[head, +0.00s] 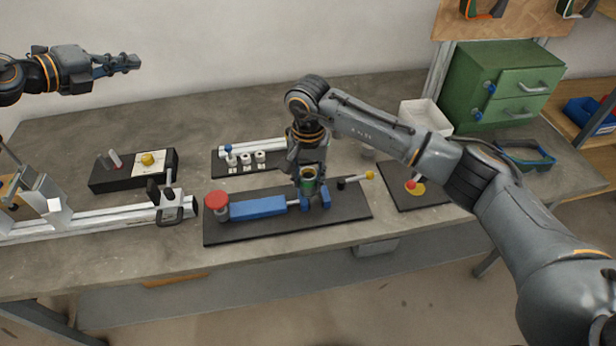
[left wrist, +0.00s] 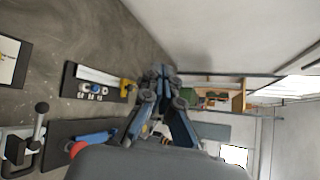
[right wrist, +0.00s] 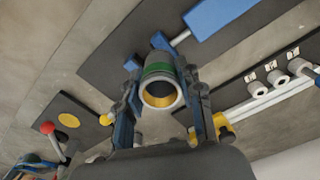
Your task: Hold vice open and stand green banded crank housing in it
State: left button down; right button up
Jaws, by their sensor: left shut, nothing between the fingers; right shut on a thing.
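The vice (head: 257,208) has a blue body, a red knob (head: 217,199) at its left end, and small blue jaws (head: 325,201) at its right. The grey crank housing with a green band (head: 308,181) is at the jaws; it also shows in the right wrist view (right wrist: 158,72). My right gripper (head: 308,172) is shut around it from above. I cannot tell whether the housing's lower end is seated between the jaws or just above them. My left gripper (head: 130,62) is raised at the far left, shut and empty, away from the vice.
Behind the vice is a rack with white rollers (head: 245,158). A toggle clamp (head: 170,200) on a rail stands left. A black block with a yellow piece (head: 148,159) lies beyond it. A dark plate (head: 415,195), white bin (head: 425,115) and green cabinet (head: 500,85) are right.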

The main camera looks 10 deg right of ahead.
pick_arm(q)
jog(key=s+d+f+m+g+y, duration=0.2)
jog(key=s+d+f+m+g, duration=0.1)
jog(key=s+d+m, duration=0.3)
jog(key=s+d+f+m+g+y, duration=0.1)
jog(key=s+d+f+m+g, duration=0.25)
jog(key=d, duration=0.35)
jog(key=shift+s+a+f+m+g+y, duration=0.1)
jog(key=shift+s+f+m+g+y, duration=0.75)
jog(key=shift+f, duration=1.55)
jog(key=shift+s+d+f+m+g+y, duration=0.1)
jog(key=shift+s+f+m+g+y, duration=0.2)
jog(key=shift+s+f+m+y, duration=1.65)
jog(key=shift+s+a+f+m+g+y, duration=0.2)
jog(key=shift+s+f+g+y, duration=0.6)
jog(key=shift+f, duration=2.05)
jog(key=shift+s+d, duration=0.1)
jog(key=shift+s, duration=0.1)
